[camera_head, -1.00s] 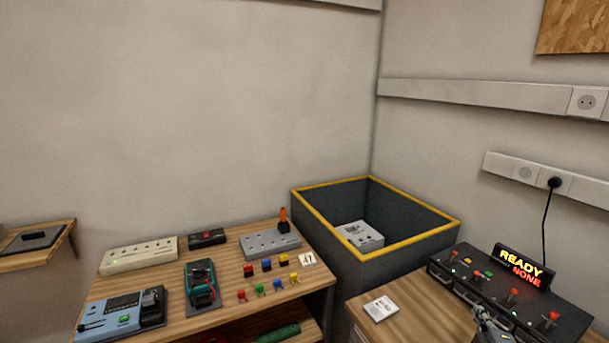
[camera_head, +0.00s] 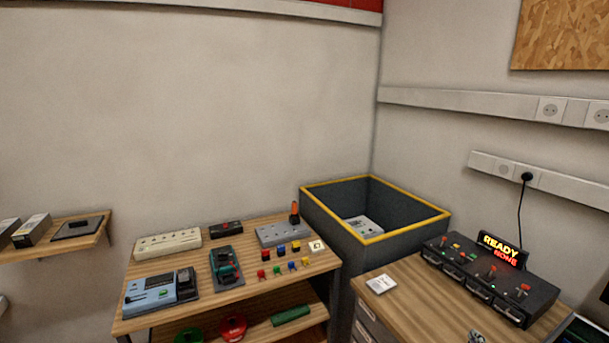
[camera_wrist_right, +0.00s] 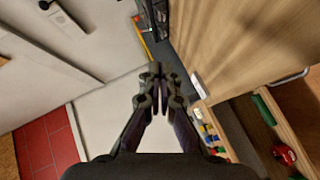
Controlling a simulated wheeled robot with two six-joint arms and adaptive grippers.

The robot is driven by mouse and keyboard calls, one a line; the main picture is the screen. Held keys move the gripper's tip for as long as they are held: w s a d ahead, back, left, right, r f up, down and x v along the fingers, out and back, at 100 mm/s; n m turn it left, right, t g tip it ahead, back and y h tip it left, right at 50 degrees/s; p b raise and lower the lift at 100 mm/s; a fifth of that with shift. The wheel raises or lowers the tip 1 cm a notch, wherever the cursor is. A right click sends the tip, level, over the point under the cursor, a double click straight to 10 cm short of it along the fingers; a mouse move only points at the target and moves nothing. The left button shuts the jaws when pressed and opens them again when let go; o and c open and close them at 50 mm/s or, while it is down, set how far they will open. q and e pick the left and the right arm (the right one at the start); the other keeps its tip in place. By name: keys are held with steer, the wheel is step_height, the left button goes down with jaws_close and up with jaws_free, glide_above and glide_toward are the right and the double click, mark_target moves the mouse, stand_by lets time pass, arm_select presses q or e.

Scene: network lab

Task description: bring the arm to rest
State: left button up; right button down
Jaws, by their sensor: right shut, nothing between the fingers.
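My right gripper (camera_wrist_right: 157,72) is shut and empty in the right wrist view, its dark fingers together in the middle of the picture. In the head view only a small grey tip of the right gripper (camera_head: 475,337) shows at the bottom edge, in front of the right-hand wooden bench (camera_head: 410,305). My left gripper is not in view.
The black device (camera_head: 487,283) with a lit READY sign (camera_head: 502,248) stands on the bench. A dark bin with a yellow rim (camera_head: 407,234) holds a pale box. The left table (camera_head: 215,300) carries several instruments and coloured plugs. A shelf (camera_head: 84,246) is at far left.

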steer(key=s+a+f+m+g+y, duration=0.3)
steer(key=s+a+m+g, duration=0.15)
steer(key=s+a, duration=0.55)
steer(key=s+a+f+m+g+y, duration=0.3)
steer(key=s+a+f+g, duration=0.15)
steer(key=s+a, duration=0.55)
step_height(320, 180, down, 30)
steer(key=s+d+g+b, duration=0.2)
steer(key=d+b, duration=0.1)
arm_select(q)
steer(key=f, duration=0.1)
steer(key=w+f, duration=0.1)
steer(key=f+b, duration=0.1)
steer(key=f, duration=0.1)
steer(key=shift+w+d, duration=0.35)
arm_select(e)
steer(key=s+f+g, duration=0.1)
steer(key=s+f, duration=1.5)
steer(key=s, duration=0.2)
steer(key=shift+d+m, duration=0.35)
